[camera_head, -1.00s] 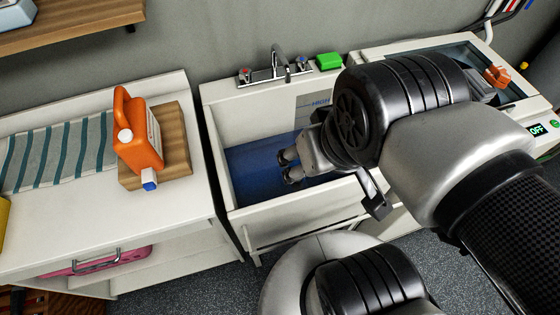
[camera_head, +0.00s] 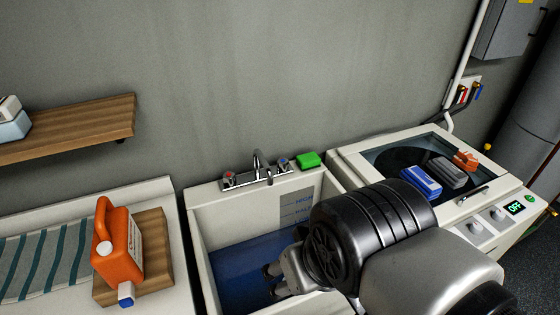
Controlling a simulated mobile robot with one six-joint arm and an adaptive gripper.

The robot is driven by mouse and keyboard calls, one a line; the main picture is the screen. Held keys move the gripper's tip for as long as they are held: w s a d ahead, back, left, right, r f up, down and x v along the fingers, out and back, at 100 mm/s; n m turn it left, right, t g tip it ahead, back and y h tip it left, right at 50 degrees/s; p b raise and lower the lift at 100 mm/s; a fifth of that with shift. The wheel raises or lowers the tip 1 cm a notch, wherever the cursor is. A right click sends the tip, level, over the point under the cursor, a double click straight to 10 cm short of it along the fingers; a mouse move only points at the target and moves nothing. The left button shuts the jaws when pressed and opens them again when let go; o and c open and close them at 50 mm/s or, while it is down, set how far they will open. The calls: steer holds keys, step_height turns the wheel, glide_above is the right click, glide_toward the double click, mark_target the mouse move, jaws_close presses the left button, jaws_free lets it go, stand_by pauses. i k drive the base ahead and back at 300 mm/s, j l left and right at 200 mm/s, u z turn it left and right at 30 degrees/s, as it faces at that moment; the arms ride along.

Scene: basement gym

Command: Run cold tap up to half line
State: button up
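The white sink (camera_head: 196,236) holds blue water (camera_head: 245,262). Its back wall has a grey level scale (camera_head: 296,206) reading HIGH, HALF and a lower mark; the water's edge is near the lower mark, below HALF. The chrome tap (camera_head: 259,168) stands on the back rim, with a red-marked handle (camera_head: 230,178) on the left and a blue-marked handle (camera_head: 284,164) on the right. No stream shows under the spout. My gripper (camera_head: 275,281) is over the sink, in front of and below the tap, touching neither handle. Its fingertips look apart and empty; my arm hides the sink's right part.
A green block (camera_head: 308,159) sits on the rim right of the blue handle. An orange jug (camera_head: 120,248) stands on a wooden board (camera_head: 154,258) at left. A washer (camera_head: 470,205) at right has blue, grey and orange items on its lid; its display reads OFF.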

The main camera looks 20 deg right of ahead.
mark_target(282, 163)
steer(key=l+u, duration=0.35)
steer(key=k+l+u, duration=0.1)
steer(key=l+u, duration=0.25)
steer(key=k+l+u, duration=0.1)
steer(key=l+u, duration=0.25)
